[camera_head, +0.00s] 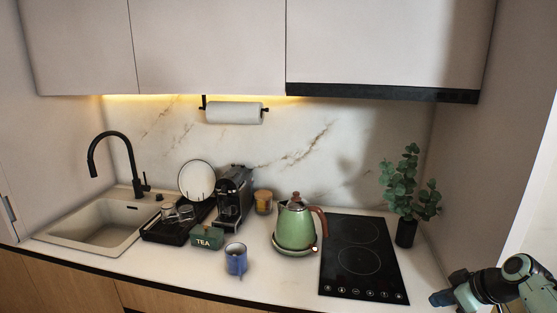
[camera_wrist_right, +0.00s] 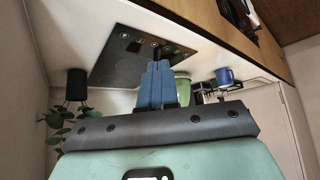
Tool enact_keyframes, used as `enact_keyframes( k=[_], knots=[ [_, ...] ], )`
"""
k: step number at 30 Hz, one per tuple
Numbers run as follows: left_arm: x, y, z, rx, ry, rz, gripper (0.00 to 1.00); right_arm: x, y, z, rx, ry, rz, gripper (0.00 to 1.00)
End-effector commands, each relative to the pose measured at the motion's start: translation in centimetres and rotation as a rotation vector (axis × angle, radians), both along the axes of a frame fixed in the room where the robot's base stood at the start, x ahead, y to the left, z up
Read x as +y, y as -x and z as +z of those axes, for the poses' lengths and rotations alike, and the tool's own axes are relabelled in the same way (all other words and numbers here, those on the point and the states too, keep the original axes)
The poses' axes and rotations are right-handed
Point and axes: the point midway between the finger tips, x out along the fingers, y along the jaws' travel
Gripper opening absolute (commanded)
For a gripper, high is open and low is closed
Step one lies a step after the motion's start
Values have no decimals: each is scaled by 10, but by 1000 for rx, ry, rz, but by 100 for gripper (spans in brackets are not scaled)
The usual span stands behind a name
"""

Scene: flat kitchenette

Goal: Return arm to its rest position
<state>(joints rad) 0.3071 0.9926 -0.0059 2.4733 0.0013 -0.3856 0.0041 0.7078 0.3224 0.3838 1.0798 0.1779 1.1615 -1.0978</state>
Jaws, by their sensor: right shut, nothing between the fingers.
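My right arm comes in at the lower right of the head view. My right gripper (camera_head: 437,298) is at the front right corner of the counter, apart from the black cooktop (camera_head: 361,258). In the right wrist view its blue fingers (camera_wrist_right: 157,84) are together, with nothing between them. That view is turned upside down, with the cooktop (camera_wrist_right: 130,58) beyond the fingers. My left arm and gripper are not in view.
A green kettle (camera_head: 295,226), blue mug (camera_head: 236,260) and green tea box (camera_head: 206,238) stand left of the cooktop. A potted plant (camera_head: 406,232) stands behind my right gripper, near the right wall (camera_head: 490,170). A coffee machine (camera_head: 233,195) and sink (camera_head: 95,226) are farther left.

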Motion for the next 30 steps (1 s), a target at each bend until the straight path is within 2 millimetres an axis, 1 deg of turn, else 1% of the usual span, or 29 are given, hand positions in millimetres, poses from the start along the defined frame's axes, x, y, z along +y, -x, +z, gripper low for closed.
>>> enact_keyframes(
  k=[1, 2, 3, 5, 6, 8, 9, 11, 12, 14, 15, 17, 18, 20, 21, 23, 24, 26, 27, 30],
  knots=[
    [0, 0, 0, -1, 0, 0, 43, 13, -7, -46, 65, -45, -30, 0],
    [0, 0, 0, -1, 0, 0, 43, 17, -9, -65, 90, -60, -54, 0],
    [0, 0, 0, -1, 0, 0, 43, 24, -11, -90, 122, -79, -86, 0],
    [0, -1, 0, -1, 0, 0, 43, 37, -12, -129, 172, -107, -131, 0],
    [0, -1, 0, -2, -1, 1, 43, 47, -11, -155, 207, -125, -163, 0],
    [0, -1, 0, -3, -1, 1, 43, 64, -6, -195, 261, -148, -210, 0],
    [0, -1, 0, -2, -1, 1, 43, 76, 0, -222, 298, -162, -243, 0],
    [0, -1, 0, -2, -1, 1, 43, 96, 13, -262, 356, -180, -290, 0],
    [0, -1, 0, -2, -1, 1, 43, 111, 24, -288, 394, -190, -320, 0],
    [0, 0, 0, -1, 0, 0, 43, 132, 43, -323, 449, -201, -366, 0],
    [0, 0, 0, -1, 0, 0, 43, 147, 59, -346, 486, -208, -395, 0],
    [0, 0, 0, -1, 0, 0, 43, 170, 85, -377, 541, -214, -439, 0],
    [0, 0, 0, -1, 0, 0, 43, 184, 105, -395, 578, -216, -469, 0],
    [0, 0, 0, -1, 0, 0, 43, 206, 137, -420, 630, -218, -512, 0],
    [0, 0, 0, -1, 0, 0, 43, 220, 161, -433, 664, -217, -539, 0],
    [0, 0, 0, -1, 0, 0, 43, 239, 197, -450, 714, -214, -581, 0],
    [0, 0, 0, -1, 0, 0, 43, 250, 221, -458, 744, -211, -608, 0],
    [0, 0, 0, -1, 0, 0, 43, 263, 253, -465, 783, -207, -643, 0],
    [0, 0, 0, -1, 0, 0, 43, 270, 273, -468, 806, -202, -665, 0],
    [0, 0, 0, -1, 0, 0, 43, 282, 310, -470, 845, -197, -710, 0]
  ],
)
